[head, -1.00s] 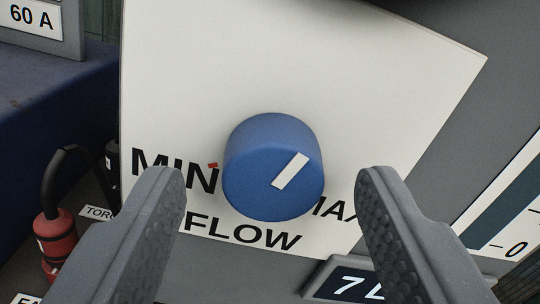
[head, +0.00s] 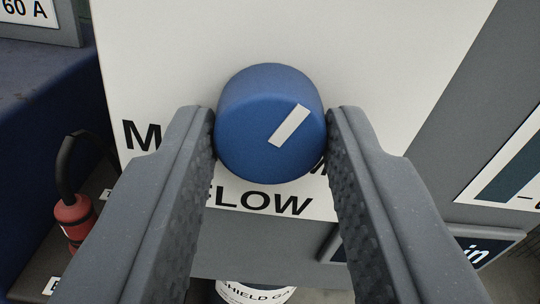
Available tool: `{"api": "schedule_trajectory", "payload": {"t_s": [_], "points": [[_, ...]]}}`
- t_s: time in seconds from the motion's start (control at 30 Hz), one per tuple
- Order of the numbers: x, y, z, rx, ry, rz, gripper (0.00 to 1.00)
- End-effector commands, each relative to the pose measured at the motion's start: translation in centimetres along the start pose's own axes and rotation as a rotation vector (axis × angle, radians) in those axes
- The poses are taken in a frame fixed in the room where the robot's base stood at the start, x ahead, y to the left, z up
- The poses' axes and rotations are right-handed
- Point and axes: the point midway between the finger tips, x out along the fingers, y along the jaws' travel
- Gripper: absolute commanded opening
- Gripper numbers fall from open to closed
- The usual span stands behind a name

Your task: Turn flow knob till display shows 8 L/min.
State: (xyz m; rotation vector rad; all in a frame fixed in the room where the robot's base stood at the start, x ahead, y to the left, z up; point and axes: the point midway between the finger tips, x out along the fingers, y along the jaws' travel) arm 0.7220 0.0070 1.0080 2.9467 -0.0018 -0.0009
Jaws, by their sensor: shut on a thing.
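The blue flow knob (head: 262,135) is on a white panel (head: 300,30) marked FLOW, in the middle of the head view. Its white pointer mark slants up to the right. My gripper (head: 271,130) is shut on the knob, one finger at its left side and one at its right. The display (head: 490,246) is at the lower right, mostly behind my right finger; only the letters "in" show, so its number is hidden.
A labelled cylinder (head: 255,292) shows below the panel between my fingers. A white scale plate (head: 510,165) is at the right edge.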

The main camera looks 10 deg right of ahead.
Motion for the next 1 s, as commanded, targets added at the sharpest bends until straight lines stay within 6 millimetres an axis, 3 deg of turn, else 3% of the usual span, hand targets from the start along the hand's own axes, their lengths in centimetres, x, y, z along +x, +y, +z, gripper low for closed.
{"api": "schedule_trajectory", "payload": {"t_s": [0.3, 0.33, 0.4, 0.77, 1.0], "points": [[0.0, -0.1, 0.0, 0.035, 0.0, -0.001, 0.09], [0.0, -0.1, 0.0, 0.035, 0.0, -0.001, 0.35], [0.0, -0.1, 0.0, 0.035, 0.0, -0.001, 0.54], [-0.3, 0.0, 0.0, 0.034, -0.001, -0.001, 0.54], [-2.6, 0.0, -0.1, 0.034, 0.0, -0.001, 0.54]]}}
